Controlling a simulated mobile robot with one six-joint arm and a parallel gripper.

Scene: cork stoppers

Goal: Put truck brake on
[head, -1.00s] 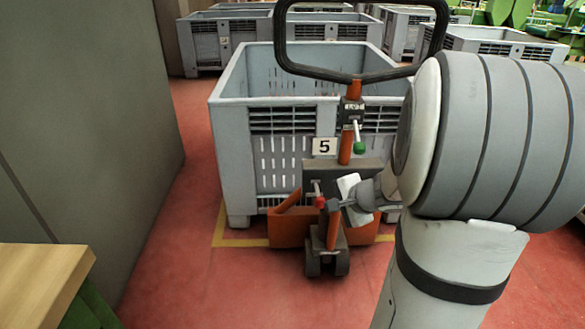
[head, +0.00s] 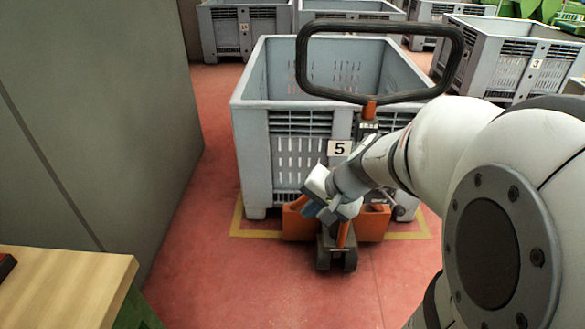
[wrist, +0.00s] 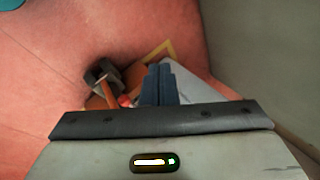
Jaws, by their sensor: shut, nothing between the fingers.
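The orange hand pallet truck (head: 371,223) stands under a grey crate numbered 5, with its black loop handle (head: 381,98) upright. My gripper (head: 311,209) is in front of the truck's lower column, and its blue fingers are shut and empty. In the wrist view the shut fingers (wrist: 160,84) point towards the truck. A small red part (wrist: 125,100), perhaps the brake lever's knob, shows just left of them; I cannot tell whether they touch. My gripper and arm hide most of the lever area in the head view.
The grey crate (head: 256,160) sits inside a yellow floor outline (head: 255,234). A tall grey panel (head: 90,120) stands on the left, and a wooden tabletop (head: 60,285) at lower left. More crates stand behind. The red floor in front is clear.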

